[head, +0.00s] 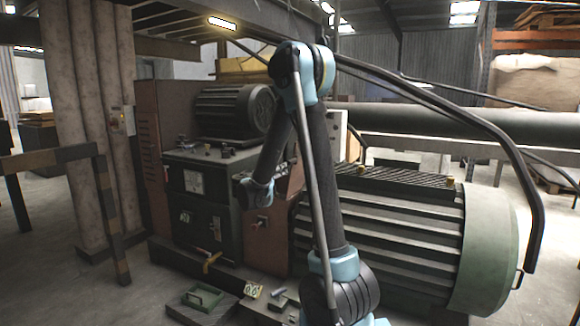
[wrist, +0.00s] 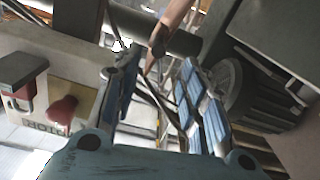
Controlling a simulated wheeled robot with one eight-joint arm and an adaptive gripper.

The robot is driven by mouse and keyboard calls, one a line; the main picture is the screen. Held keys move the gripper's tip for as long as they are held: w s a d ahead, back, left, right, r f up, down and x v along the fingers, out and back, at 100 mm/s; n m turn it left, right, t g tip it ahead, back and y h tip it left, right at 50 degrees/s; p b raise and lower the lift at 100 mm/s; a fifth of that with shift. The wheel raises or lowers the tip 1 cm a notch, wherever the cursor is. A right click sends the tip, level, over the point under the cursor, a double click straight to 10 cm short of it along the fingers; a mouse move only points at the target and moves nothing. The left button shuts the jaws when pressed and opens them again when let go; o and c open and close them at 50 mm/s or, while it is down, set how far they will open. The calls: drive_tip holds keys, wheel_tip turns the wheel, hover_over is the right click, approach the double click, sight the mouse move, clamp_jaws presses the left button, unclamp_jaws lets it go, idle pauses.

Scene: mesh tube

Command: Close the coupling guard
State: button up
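My gripper (head: 258,192) hangs in front of the machine in the head view, left of the large grey-green motor (head: 400,235). In the wrist view my gripper (wrist: 158,68) shows two blue-padded fingers spread apart, with no object held between them. A brownish bar (wrist: 168,30) shows beyond the fingertips; I cannot tell whether it touches them. I cannot single out the coupling guard with certainty. A brown-red panel (head: 264,238) stands at the left end of the large motor, partly behind my arm. My arm hides part of the area between that panel and the motor.
A dark control cabinet (head: 205,200) and a smaller motor (head: 235,110) stand at left. A red knob on a yellow plate (wrist: 62,108) is at left in the wrist view. A black bent pipe (head: 490,120) arches over the motor.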

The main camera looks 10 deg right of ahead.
sight(291, 162)
drive_tip(key=x, duration=1.3)
drive_tip(key=shift+d, duration=0.1)
